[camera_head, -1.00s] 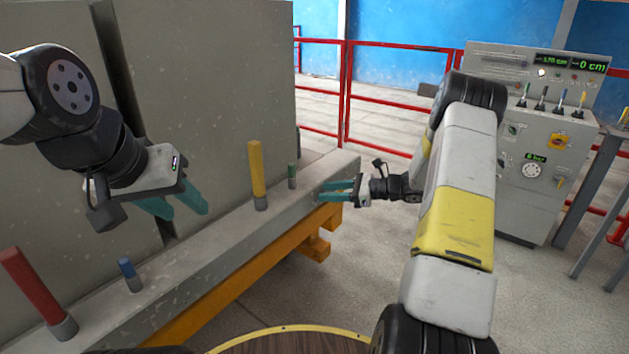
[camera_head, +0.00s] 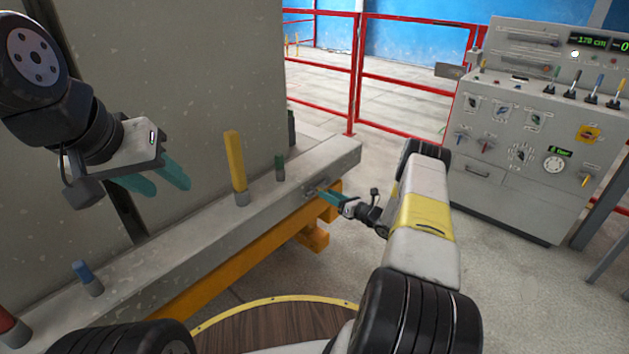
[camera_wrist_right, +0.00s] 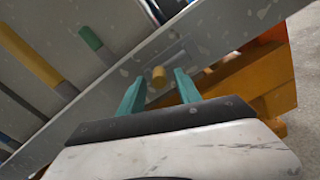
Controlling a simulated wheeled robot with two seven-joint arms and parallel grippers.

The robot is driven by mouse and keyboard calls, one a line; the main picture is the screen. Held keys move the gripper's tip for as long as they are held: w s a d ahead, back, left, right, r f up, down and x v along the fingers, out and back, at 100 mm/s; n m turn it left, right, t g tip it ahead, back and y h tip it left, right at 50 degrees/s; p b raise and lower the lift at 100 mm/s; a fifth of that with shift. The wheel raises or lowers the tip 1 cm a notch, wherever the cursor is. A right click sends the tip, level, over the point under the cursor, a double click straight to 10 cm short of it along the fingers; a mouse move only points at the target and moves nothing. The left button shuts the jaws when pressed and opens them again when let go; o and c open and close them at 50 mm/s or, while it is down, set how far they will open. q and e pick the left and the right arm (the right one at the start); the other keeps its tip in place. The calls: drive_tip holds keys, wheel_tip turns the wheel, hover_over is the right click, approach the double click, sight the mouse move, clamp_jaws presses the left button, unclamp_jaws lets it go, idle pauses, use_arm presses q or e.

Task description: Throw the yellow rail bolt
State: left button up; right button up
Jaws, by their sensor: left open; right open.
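A small yellow bolt (camera_wrist_right: 158,75) sticks out from a plate on the side face of the grey rail (camera_wrist_right: 205,35). In the right wrist view it shows between the open teal fingers of my right gripper (camera_wrist_right: 160,86). In the head view my right gripper (camera_head: 328,195) is close to the rail's side near its far end, and its fingers partly hide the bolt (camera_head: 322,187). I cannot tell whether the fingers touch it. My left gripper (camera_head: 165,181) is open and empty, above the rail, in front of the tall grey panel.
Yellow (camera_head: 236,168), green (camera_head: 280,168), blue (camera_head: 87,276) and red (camera_head: 8,326) posts stand on the rail top. An orange beam (camera_head: 235,262) runs below the rail. A control console (camera_head: 510,160) stands at the right, before red railings (camera_head: 410,77). Floor between is clear.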

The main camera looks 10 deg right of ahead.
drive_tip(key=shift+x, duration=1.15)
drive_tip(key=shift+c, duration=0.2)
clamp_jaws()
drive_tip(key=shift+d, duration=0.1)
idle(0.3)
